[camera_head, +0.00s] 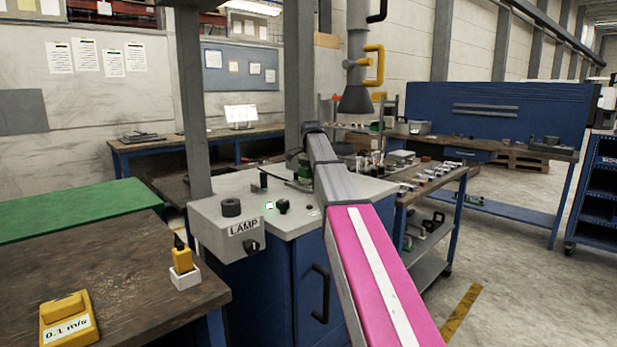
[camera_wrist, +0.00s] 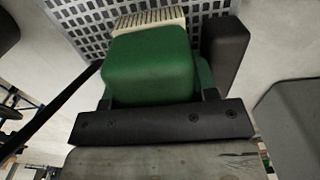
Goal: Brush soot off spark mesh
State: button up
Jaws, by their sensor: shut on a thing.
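My gripper (camera_wrist: 165,75) is shut on a green brush (camera_wrist: 148,68) in the wrist view. A dark finger shows at the brush's right side. The brush's pale bristles (camera_wrist: 150,17) point away from my gripper, over the grey perforated spark mesh (camera_wrist: 82,22). Whether the bristles touch the mesh is hard to tell. Soot cannot be made out on the visible mesh. In the head view, a small green part of the brush (camera_head: 303,171) shows beside my arm above the grey cabinet top. My arm hides most of the mesh there.
The cabinet (camera_head: 290,262) carries a grey box marked LAMP (camera_head: 228,232) with knobs. An extraction hood (camera_head: 356,98) with a yellow handle hangs above. A wooden bench (camera_head: 130,270) at left holds a yellow 0.1 m/s block (camera_head: 68,318). A parts trolley (camera_head: 430,182) stands at right.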

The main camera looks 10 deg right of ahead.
jog(key=shift+w+d, duration=0.1)
jog(key=shift+d, duration=0.1)
jog(key=shift+w+d, duration=0.7)
jog(key=shift+d, duration=0.25)
jog(key=shift+s+a, duration=0.1)
jog(key=shift+s+a, duration=0.65)
jog(key=shift+a, duration=0.35)
jog(key=shift+s+a, duration=0.75)
jog(key=shift+a, duration=0.25)
jog(key=shift+r, duration=0.15)
